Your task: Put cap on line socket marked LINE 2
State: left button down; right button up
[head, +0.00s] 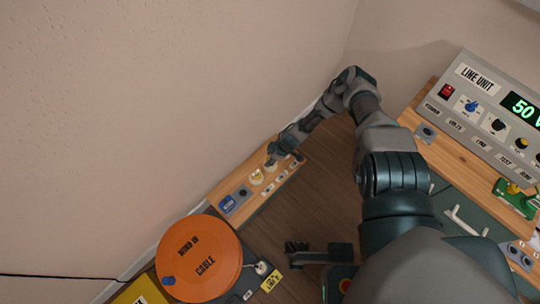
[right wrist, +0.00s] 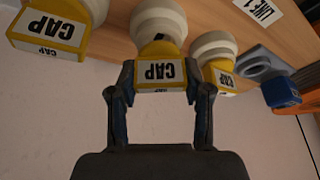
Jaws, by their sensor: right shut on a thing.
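In the right wrist view my right gripper (right wrist: 160,92) is shut on a yellow cap (right wrist: 158,74) marked CAP, with a white rounded part above it. The held cap is at the wooden board; I cannot tell whether it touches. Similar caps stand on either side, one at left (right wrist: 48,32) and one at right (right wrist: 219,76). In the head view my right gripper (head: 272,160) is small, at the wooden board (head: 240,187) along the wall. I cannot make out a socket marked LINE 2.
A blue part (right wrist: 280,92) with a grey ring sits beside the caps, near a white label (right wrist: 260,10). An orange disc (head: 207,255) marked WIND IN CABLE lies at lower left. The LINE UNIT panel (head: 480,118) stands at right. A dark pronged part (head: 297,247) is at lower middle.

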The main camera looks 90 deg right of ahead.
jog(key=shift+f, duration=0.6)
jog(key=o, duration=1)
jog(key=shift+c, duration=0.2)
jog(key=c, duration=0.3)
